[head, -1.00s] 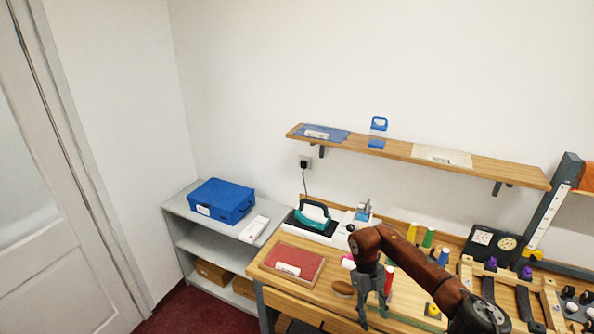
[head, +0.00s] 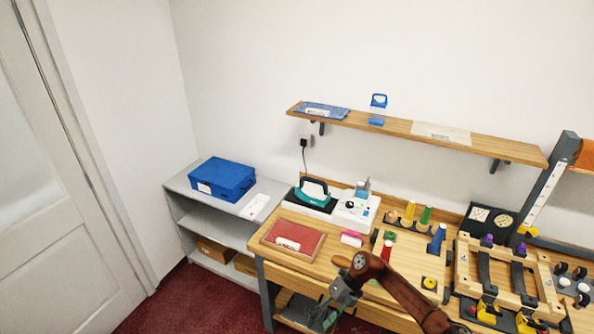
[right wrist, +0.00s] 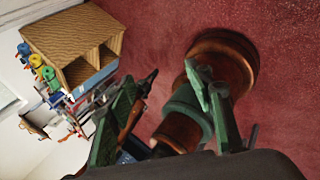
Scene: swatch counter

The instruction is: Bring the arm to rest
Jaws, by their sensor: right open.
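My right arm (head: 395,287) reaches in from the bottom right of the head view, brown and bent at a rounded joint. My right gripper (head: 322,316), grey-green, hangs low at the front edge of the workbench (head: 292,262), pointing down. It is open and I see nothing held. In the right wrist view its green fingers (right wrist: 172,85) are spread apart, with red carpet and brown rounded parts beyond them. My left gripper is not in view.
A red pad in a wooden tray (head: 293,240) lies near the bench's left end. A white device (head: 357,208), thread cones (head: 425,216) and a wooden frame (head: 500,270) stand farther back or right. A blue case (head: 222,178) sits on the grey shelf unit (head: 180,185).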

